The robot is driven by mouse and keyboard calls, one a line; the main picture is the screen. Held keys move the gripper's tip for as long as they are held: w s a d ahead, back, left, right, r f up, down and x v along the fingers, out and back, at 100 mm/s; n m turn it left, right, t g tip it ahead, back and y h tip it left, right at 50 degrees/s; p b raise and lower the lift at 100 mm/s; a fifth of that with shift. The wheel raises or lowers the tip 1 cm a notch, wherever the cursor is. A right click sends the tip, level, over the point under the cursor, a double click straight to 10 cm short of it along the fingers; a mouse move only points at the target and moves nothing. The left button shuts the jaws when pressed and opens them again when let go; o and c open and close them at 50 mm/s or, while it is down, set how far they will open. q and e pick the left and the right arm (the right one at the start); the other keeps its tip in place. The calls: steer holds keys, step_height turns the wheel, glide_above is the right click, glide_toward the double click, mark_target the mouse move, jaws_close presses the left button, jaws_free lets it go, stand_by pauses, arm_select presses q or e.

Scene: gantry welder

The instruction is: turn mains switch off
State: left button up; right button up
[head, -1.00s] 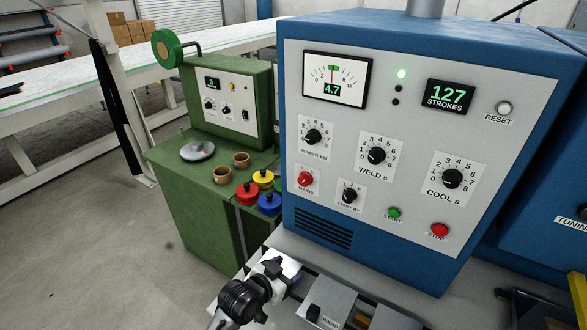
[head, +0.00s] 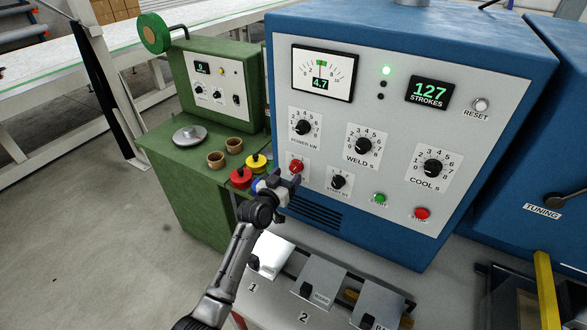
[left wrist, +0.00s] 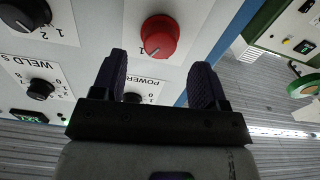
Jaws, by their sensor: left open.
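The mains switch (head: 295,167) is a red rotary knob on the lower left of the blue machine's grey panel. It also shows in the left wrist view (left wrist: 160,36), where a pale line marks its face. My left gripper (head: 285,183) is just below the knob in the head view. In the left wrist view its two dark fingers (left wrist: 158,82) are apart, with the knob ahead of the gap between them and nothing held. I cannot tell whether they touch the knob. My right gripper is not in view.
The power knob (head: 303,128) is above the mains switch and the start HV knob (head: 339,181) is to its right. A green cabinet (head: 180,170) with red and yellow knobs stands close at the left. Labelled blocks (head: 320,283) lie below the panel.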

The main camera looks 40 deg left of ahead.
mark_target(293, 169)
arm_select(q)
steer(key=shift+w+a, duration=0.2)
steer(key=shift+w, duration=0.95)
steer(key=shift+w+a, duration=0.15)
steer(key=shift+w, duration=1)
steer(key=c, duration=0.9)
